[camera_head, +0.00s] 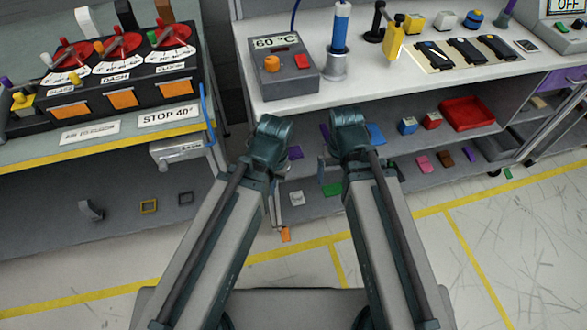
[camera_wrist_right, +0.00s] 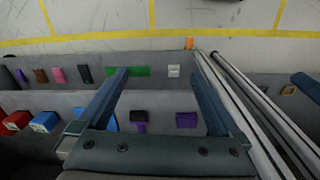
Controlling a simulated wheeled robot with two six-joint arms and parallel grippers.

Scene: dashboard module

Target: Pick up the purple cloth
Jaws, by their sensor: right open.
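Two purple pieces lie on the shelf under the white bench. A flat, squarish purple one (camera_head: 294,153) is beside my left arm's upper end; it also shows in the right wrist view (camera_wrist_right: 187,120). A smaller, darker purple piece (camera_head: 325,131) lies behind it to the right, also in the right wrist view (camera_wrist_right: 140,116). I cannot tell for sure which is the cloth. My right gripper (camera_wrist_right: 160,78) is open and empty, its fingers reaching over the shelf. In the head view my arm mostly hides it. A teal part of my left arm shows at the wrist view's right edge; its jaws are not clear.
A blue piece (camera_head: 376,134), small boxes and a red tray (camera_head: 467,114) are to the right. The bench top (camera_head: 375,70) is above the shelf.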

